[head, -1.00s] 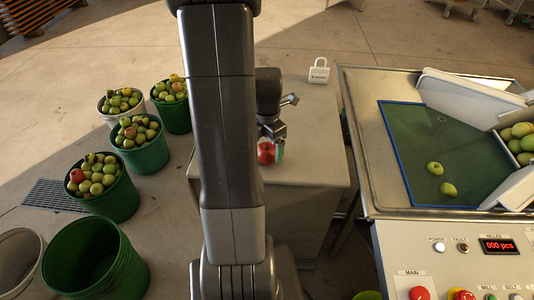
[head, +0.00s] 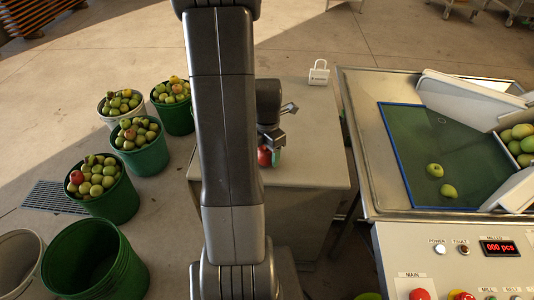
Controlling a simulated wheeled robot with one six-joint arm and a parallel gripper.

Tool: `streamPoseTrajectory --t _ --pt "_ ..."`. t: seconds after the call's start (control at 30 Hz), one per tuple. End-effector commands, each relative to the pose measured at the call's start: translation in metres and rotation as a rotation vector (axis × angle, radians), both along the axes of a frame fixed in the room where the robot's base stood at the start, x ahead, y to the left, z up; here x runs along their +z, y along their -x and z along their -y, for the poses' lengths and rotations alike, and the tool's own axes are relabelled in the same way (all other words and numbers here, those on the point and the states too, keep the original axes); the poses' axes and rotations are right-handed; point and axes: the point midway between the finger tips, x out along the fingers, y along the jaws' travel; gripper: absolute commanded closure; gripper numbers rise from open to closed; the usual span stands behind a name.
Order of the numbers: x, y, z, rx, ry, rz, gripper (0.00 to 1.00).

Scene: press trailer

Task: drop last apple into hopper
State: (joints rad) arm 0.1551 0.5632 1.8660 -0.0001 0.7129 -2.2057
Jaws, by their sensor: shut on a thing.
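A red apple (head: 264,156) is at the grey table, partly hidden by my gripper and arm. My gripper (head: 271,157) points down and is shut on this apple, with a green fingertip showing on its right side. I cannot tell whether the apple still touches the table top. The hopper with white sloping walls (head: 468,97) is at the right edge of the head view, partly cut off. Several yellow-green apples (head: 521,136) lie inside it.
Two green apples (head: 441,180) lie on the blue-edged green mat (head: 440,140) beside the hopper. A white padlock-shaped item (head: 318,73) stands on the grey table (head: 310,130). Several apple-filled buckets (head: 150,158) stand left, with an empty green bucket (head: 122,270). A control panel (head: 450,250) is front right.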

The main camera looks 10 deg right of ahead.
Motion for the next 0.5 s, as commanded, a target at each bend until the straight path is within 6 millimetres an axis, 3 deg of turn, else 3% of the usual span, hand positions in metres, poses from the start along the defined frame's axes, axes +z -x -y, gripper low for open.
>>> streamPoseTrajectory --t 0.17,0.5 --pt "0.019 -0.001 0.0 0.0 0.001 0.006 0.66" --pt "0.081 -0.001 0.0 0.0 0.001 0.005 0.66"
